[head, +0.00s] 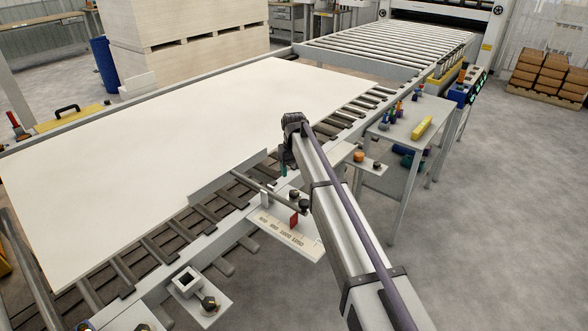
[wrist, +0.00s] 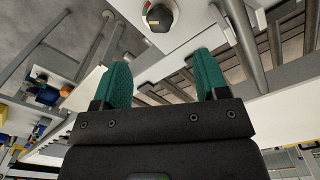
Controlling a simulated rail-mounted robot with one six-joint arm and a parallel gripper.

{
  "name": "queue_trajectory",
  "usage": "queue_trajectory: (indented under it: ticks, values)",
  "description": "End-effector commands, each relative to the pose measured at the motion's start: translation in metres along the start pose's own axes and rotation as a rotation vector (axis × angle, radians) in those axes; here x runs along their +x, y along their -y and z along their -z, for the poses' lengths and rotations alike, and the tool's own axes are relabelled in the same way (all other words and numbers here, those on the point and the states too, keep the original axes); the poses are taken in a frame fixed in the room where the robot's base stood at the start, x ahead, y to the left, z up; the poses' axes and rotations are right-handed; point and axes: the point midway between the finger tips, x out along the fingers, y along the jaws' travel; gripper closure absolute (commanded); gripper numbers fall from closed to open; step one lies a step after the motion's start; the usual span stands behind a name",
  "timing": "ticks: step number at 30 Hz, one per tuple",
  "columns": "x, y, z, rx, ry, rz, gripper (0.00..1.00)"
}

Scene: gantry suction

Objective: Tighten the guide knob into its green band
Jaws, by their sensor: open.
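In the wrist view a black round knob (wrist: 158,16) with a pale pointer mark sits on a light plate at the top edge, partly cut off. In the head view my gripper (head: 284,167) hangs near the front edge of the white board, mostly hidden by my arm. Two dark knobs (head: 294,195) stand just below it, near the guide rod.
A large white board (head: 180,130) lies on the roller conveyor. A scale plate (head: 285,237) with a red pointer (head: 294,220) juts from the front rail. A small shelf with an orange knob (head: 358,157) and a grey side table (head: 415,122) stand at right. Open floor lies further right.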

Motion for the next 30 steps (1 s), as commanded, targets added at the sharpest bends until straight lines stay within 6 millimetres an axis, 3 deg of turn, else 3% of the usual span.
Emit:
queue_trajectory:
  ticks: [2, 17, 23, 30]
  values:
    - [-0.01, 0.0, 0.0, 0.0, 0.0, 0.0, 0.33]
    - [-0.002, 0.0, 0.0, 0.002, 0.0, 0.0, 0.33]
    - [0.031, 0.0, 0.0, 0.002, 0.0, 0.0, 0.33]
    - [0.088, 0.0, 0.0, 0.002, 0.0, 0.0, 0.33]
